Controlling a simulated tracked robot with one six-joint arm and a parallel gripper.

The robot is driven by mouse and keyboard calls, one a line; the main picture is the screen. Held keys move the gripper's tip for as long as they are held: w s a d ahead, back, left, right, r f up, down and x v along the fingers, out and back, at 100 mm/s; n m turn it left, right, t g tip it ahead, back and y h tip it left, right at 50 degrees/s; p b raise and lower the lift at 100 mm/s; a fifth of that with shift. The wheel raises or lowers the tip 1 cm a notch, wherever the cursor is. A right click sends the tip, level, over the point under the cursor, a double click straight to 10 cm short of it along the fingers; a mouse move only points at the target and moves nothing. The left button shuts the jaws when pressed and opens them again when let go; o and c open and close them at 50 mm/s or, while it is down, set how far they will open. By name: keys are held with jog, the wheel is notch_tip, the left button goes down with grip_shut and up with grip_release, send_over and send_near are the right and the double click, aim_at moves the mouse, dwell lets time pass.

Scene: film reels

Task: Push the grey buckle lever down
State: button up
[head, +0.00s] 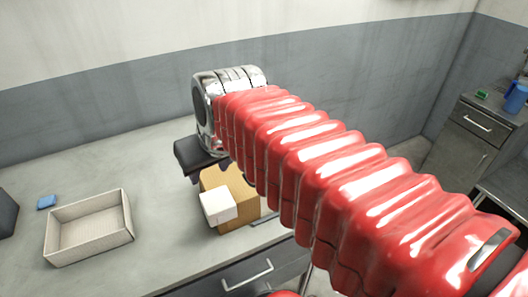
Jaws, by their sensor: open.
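I cannot make out the grey buckle lever in the head view. It may be hidden behind my arm or be too small to tell. My gripper (196,178) hangs under the chrome wrist, over the worktop. It is open, and its fingertips are small and partly hidden. It is at the left back edge of a tan box (241,184), and I cannot tell whether it touches the box. A small white block (218,205) is at the front left of the tan box.
A pale open tray (128,210) stands on the grey worktop (175,245) at left, with a blue block (47,201) behind it. A dark object (5,212) is at the left edge. A drawer cabinet (475,135) with a blue jug (515,97) stands at right. My red arm hides the middle.

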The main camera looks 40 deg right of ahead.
jog(key=d+r+m+g, duration=0.1)
jog(key=d, duration=1.7)
jog(key=shift+w+d+r+g, duration=0.2)
jog(key=shift+d+r+g, duration=0.1)
jog(key=shift+r+g, duration=0.1)
jog(key=shift+m, duration=0.3)
jog(key=x, duration=1.3)
jog(key=shift+w+d+f, duration=0.1)
jog(key=shift+d+f, duration=0.15)
jog(key=shift+f, duration=0.05)
jog(key=shift+c, duration=0.5)
